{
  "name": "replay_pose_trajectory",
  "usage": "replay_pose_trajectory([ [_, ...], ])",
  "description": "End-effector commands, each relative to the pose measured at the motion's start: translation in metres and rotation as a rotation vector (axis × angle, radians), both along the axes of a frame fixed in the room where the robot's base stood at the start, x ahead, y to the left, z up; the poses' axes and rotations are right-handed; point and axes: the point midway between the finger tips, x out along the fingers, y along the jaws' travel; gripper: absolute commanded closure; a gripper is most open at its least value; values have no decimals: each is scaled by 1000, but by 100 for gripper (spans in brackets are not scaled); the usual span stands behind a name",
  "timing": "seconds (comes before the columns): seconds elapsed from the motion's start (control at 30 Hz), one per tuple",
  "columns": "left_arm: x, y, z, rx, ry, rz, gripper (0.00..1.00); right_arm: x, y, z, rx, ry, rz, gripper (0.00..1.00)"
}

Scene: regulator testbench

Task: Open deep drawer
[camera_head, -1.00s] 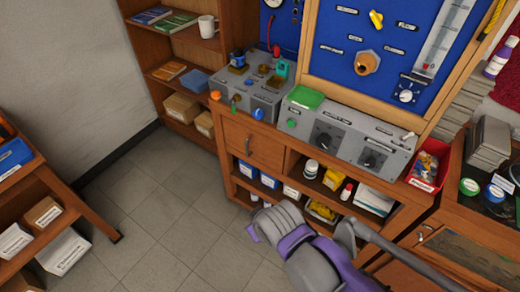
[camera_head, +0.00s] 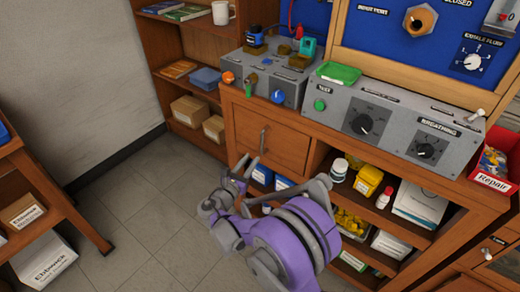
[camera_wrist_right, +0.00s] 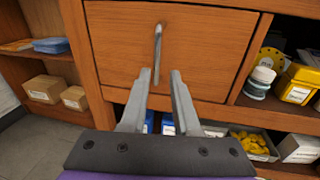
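The wooden drawer (camera_head: 272,140) is in the cabinet below the grey test consoles, and its front looks flush and shut. It has a vertical metal handle (camera_head: 262,141). In the right wrist view the drawer front (camera_wrist_right: 190,45) fills the upper middle, with the handle (camera_wrist_right: 158,50) ahead of the fingertips. My right gripper (camera_head: 246,165) is open and empty, just below and in front of the handle. In the right wrist view its two fingers (camera_wrist_right: 160,75) stand apart, the lower end of the handle showing between and beyond the tips. My left gripper is not in view.
Open shelves right of and below the drawer hold a white bottle (camera_head: 340,170), yellow containers (camera_head: 368,181) and boxes. A bookshelf (camera_head: 180,50) stands to the left. A wooden rack (camera_head: 75,210) stands at far left. Grey floor (camera_head: 150,215) between is clear.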

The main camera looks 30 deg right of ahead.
Motion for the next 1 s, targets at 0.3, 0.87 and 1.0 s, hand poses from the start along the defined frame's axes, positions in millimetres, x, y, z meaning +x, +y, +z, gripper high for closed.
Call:
replay_pose_trajectory([
  [0.3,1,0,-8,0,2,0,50,23,-28,-4,-43,16,3,70],
  [0.87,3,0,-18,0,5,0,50,64,-87,-3,-38,14,6,70],
  [1.0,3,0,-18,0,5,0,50,64,-88,-3,-38,14,6,70],
])
